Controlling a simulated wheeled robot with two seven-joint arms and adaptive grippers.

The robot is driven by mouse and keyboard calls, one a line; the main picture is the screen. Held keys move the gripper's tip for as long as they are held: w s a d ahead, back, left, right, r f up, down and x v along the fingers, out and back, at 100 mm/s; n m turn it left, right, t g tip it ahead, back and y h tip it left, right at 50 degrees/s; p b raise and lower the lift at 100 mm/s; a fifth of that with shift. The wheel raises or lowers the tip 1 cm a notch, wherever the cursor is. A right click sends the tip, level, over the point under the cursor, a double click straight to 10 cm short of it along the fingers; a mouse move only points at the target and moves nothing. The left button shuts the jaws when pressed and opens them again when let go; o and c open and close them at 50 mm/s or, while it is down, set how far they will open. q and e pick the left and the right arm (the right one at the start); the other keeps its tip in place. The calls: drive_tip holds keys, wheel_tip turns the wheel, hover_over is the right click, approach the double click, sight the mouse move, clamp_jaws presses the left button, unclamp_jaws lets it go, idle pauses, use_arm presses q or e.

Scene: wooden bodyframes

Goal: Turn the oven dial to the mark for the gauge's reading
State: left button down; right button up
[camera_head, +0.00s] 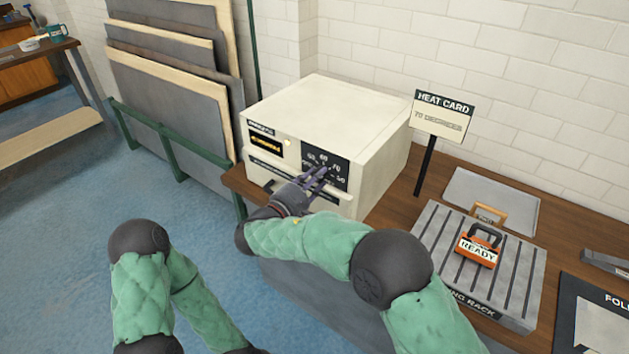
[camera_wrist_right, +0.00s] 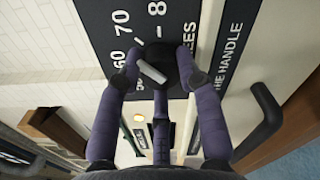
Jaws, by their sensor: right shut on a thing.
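The white oven (camera_head: 320,120) stands on the wooden bench. Its black dial panel (camera_head: 339,181) has white numbers, with 60, 70 and part of 80 showing in the right wrist view (camera_wrist_right: 100,15). My right gripper (camera_head: 322,171) is at the panel, its fingers shut around the dark dial (camera_wrist_right: 183,66). A pale pointer bar (camera_wrist_right: 152,72) shows between the fingers; the exact mark it points to is unclear. A dark window with amber writing (camera_head: 265,143) is on the oven front, too small to read. My left gripper is out of view.
A grey slotted rack (camera_head: 440,255) with an orange READY tag (camera_head: 478,250) stands right of the oven. The card's black post (camera_head: 425,165) rises beside the oven. An oven handle (camera_wrist_right: 262,125) lies close to my right fingers. Panels lean in a green rack (camera_head: 175,150) on the left.

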drive_tip(key=shift+d+r+m, duration=0.2)
drive_tip(key=shift+r+m, duration=0.1)
drive_tip(key=shift+r, duration=0.05)
drive_tip(key=o, duration=1.1)
drive_tip(key=shift+o, duration=0.2)
drive_tip(key=shift+s+f, duration=0.1)
drive_tip(key=shift+f, duration=0.1)
drive_tip(key=shift+a+f, duration=0.1)
drive_tip(key=v, duration=0.8)
